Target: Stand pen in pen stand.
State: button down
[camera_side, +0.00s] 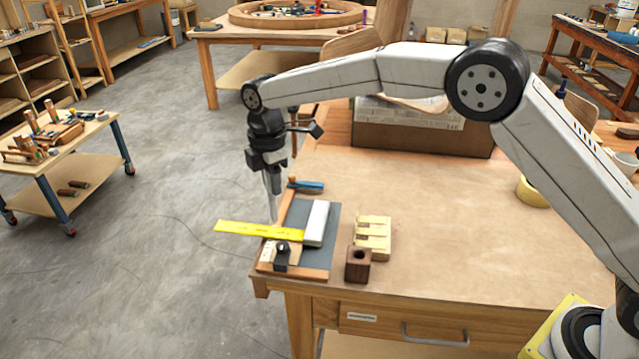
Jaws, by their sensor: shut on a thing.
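The dark brown block with a round hole in its top, seemingly the pen stand (358,264), stands upright near the table's front edge. I cannot make out a pen for certain. My gripper (272,218) points down near the table's left edge, left of the stand and apart from it. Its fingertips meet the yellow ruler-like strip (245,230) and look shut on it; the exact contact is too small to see. The strip's left part reaches out past the table edge, and its right end is over the grey mat (322,258).
A pale block (317,222) lies on the mat. A wooden piece with a black knob (283,254) sits at the mat's front left. A slotted pale wood block (373,238) stands behind the stand. A blue-handled tool (306,186) lies behind.

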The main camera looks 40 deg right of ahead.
jog(key=s+d+r, duration=0.2)
jog(key=s+d, duration=0.3)
jog(key=s, duration=0.3)
jog(key=s+d+r, duration=0.2)
jog(key=s+d, duration=0.2)
jog(key=s, duration=0.4)
jog(key=shift+s+d+r, duration=0.15)
jog(key=shift+d, duration=0.2)
jog(key=shift+f, duration=0.2)
jog(key=shift+f, duration=1.8)
notch_tip(320, 180, down, 6)
jog(key=shift+f, duration=0.2)
dwell(3.6)
